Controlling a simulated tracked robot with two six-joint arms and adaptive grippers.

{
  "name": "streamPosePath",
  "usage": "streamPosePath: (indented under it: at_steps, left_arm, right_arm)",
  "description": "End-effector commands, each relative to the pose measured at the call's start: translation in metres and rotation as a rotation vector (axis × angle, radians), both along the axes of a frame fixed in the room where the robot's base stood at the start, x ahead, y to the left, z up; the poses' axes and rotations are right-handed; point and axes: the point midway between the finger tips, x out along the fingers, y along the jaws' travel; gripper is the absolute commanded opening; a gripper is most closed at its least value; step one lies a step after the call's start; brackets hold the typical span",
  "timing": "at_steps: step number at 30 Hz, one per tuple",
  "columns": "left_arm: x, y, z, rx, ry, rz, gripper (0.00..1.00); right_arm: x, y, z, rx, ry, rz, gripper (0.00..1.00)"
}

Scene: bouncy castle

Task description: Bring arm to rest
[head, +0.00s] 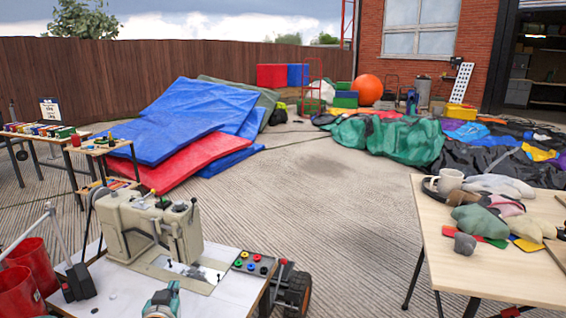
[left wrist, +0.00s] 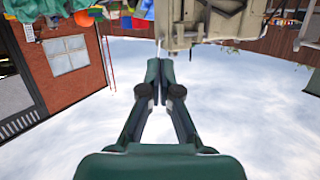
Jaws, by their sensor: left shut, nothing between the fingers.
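My left gripper (head: 162,302) shows at the bottom edge of the head view as a small teal shape in front of the sewing machine (head: 150,232). In the left wrist view my left gripper (left wrist: 160,68) has its two teal fingers together at the tips, with nothing between them. That view is upside down, and the beige sewing machine (left wrist: 205,22) hangs at its top, beyond the fingertips. Most of my left arm is hidden below the head view. My right gripper is not in view.
The machine stands on a pale table (head: 115,292) with coloured buttons (head: 252,263). Red buckets (head: 18,290) are at the left. Paved ground (head: 335,225) between the tables is clear.

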Motion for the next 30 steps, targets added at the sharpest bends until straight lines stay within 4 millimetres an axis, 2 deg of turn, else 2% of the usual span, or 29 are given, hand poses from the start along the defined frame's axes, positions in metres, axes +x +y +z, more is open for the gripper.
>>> streamPosePath:
  at_steps: [1,5,6,8,9,11,12,14,15,18,21,25,28,29,30]
  left_arm:
    - [-0.004,-0.003,-0.018,-0.002,0.035,-0.009,0.00]
    - [-0.020,-0.015,-0.066,-0.017,0.140,-0.042,0.00]
    - [-0.029,-0.021,-0.087,-0.030,0.186,-0.057,0.00]
    - [-0.042,-0.029,-0.113,-0.046,0.249,-0.077,0.00]
    - [-0.057,-0.038,-0.139,-0.067,0.314,-0.095,0.00]
    - [-0.081,-0.050,-0.173,-0.100,0.408,-0.121,0.00]
    - [-0.100,-0.059,-0.196,-0.128,0.478,-0.139,0.00]
    - [-0.131,-0.073,-0.226,-0.173,0.581,-0.163,0.00]
    - [-0.153,-0.083,-0.244,-0.202,0.650,-0.178,0.00]
    - [-0.204,-0.102,-0.276,-0.276,0.805,-0.202,0.00]
    - [-0.252,-0.119,-0.295,-0.343,0.942,-0.216,0.00]
    - [-0.307,-0.136,-0.307,-0.423,1.103,-0.218,0.00]
    - [-0.346,-0.146,-0.305,-0.498,1.227,-0.190,0.00]
    - [-0.352,-0.148,-0.305,-0.531,1.259,-0.161,0.00]
    - [-0.351,-0.148,-0.292,-0.548,1.259,-0.138,0.00]
  right_arm:
    - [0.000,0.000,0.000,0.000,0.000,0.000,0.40]
    - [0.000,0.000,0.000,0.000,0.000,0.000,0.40]
    - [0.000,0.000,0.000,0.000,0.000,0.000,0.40]
    - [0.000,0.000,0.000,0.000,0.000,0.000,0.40]
    - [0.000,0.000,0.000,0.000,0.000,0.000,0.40]
    - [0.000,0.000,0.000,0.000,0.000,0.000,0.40]
    - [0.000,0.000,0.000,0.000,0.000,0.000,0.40]
    - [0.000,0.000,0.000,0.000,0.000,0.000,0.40]
    - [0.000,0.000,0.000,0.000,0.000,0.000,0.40]
    - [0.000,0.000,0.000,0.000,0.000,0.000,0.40]
    - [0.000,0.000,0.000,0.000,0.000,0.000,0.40]
    - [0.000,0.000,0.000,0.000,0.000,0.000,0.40]
    - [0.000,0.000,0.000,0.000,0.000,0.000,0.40]
    - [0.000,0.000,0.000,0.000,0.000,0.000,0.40]
    - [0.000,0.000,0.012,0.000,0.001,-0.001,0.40]
